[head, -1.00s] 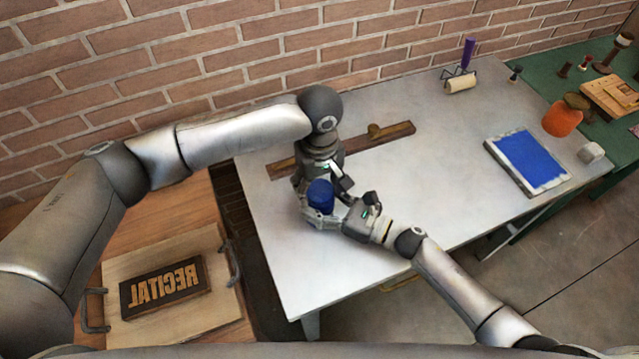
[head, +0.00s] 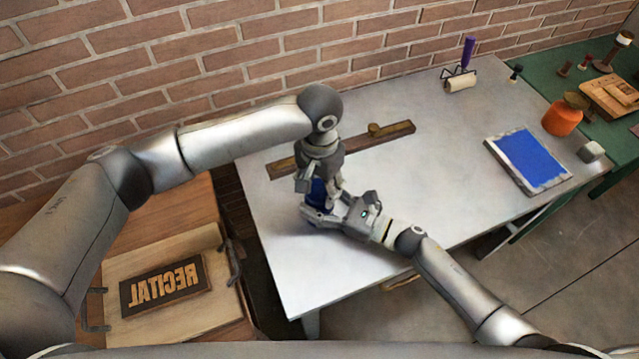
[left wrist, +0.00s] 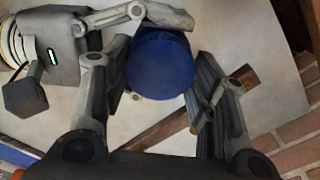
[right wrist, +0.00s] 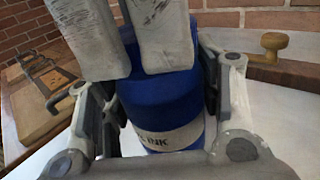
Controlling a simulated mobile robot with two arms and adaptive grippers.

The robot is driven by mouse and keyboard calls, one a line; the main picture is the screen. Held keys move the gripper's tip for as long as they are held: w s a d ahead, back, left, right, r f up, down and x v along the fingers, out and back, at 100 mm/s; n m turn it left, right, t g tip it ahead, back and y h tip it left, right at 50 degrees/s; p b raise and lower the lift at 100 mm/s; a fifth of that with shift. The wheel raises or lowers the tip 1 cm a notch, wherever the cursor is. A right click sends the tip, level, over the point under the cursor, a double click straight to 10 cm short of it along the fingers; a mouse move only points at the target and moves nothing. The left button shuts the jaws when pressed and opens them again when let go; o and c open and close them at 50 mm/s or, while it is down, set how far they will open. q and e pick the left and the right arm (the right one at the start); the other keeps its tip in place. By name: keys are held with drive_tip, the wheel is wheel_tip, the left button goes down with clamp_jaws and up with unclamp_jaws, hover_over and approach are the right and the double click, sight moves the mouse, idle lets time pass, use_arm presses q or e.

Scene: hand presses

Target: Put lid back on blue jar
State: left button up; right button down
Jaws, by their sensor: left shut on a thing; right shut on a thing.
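The blue jar (right wrist: 163,98) stands upright in the right wrist view, with a white band (right wrist: 175,136) lettered INK. My right gripper (head: 322,217) is shut around its body, low over the table. My left gripper (head: 319,188) points down from above, shut on the blue lid, whose round top (left wrist: 160,64) fills the space between its fingers in the left wrist view. In the right wrist view the left fingers (right wrist: 128,40) hide much of the lid and the jar's top. I cannot tell whether the lid is seated on the jar.
A wooden bar with a knob (head: 285,168) lies behind the grippers. A roller (head: 460,84), a blue ink slab (head: 528,158) and an orange pot (head: 562,119) are farther right. The table's middle (head: 430,175) is clear. A brick wall (head: 230,70) stands behind.

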use_arm(q)
drive_tip(key=m, duration=0.8)
drive_tip(key=shift+m, duration=0.3)
drive_tip(key=m, duration=0.7)
drive_tip(key=shift+m, duration=0.4)
drive_tip(key=o, duration=1.2)
wheel_tip(320, 180, up, 12)
